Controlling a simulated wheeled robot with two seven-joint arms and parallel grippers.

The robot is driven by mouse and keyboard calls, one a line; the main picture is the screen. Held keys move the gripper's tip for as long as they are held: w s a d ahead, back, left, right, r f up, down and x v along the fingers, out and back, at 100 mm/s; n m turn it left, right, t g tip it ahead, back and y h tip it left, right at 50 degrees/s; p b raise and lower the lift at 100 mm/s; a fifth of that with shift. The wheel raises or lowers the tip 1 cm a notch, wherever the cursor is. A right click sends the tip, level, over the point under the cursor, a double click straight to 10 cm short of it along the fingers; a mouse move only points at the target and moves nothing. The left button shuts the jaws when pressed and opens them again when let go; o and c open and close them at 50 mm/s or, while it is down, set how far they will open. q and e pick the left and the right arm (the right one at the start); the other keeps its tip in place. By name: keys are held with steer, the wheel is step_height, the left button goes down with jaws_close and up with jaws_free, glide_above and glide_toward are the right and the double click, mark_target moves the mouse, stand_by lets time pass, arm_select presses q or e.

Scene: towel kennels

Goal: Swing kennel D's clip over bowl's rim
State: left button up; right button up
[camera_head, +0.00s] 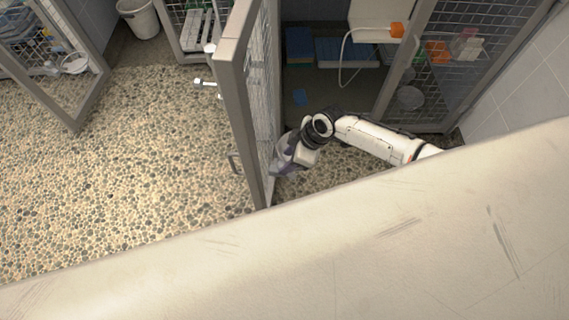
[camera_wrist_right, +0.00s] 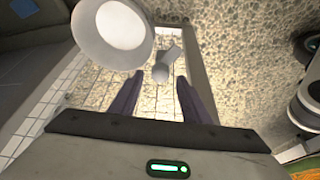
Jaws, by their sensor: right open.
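In the right wrist view a round pale bowl (camera_wrist_right: 112,35) sits at the upper left against the mesh of an open door. A small grey knob-like piece (camera_wrist_right: 162,70), which looks like the clip, is just right of the bowl, beside its rim; I cannot tell if they touch. My right gripper (camera_wrist_right: 156,82) is open, its two dark fingers apart, with the clip beyond and between the tips. In the head view my right gripper (camera_head: 284,158) is close to the inner side of the mesh door (camera_head: 236,95), partly hidden. My left gripper is not in view.
A white panel with an orange fitting (camera_head: 396,30) and a looped cord is at the back. Mesh partition (camera_head: 435,75) stands right, with a bowl (camera_head: 410,98) behind it. A bucket (camera_head: 138,18) is far left. The pebbled floor (camera_head: 120,160) left of the door is open.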

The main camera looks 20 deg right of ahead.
steer(key=shift+b+x, duration=0.4)
steer(key=shift+x, duration=1)
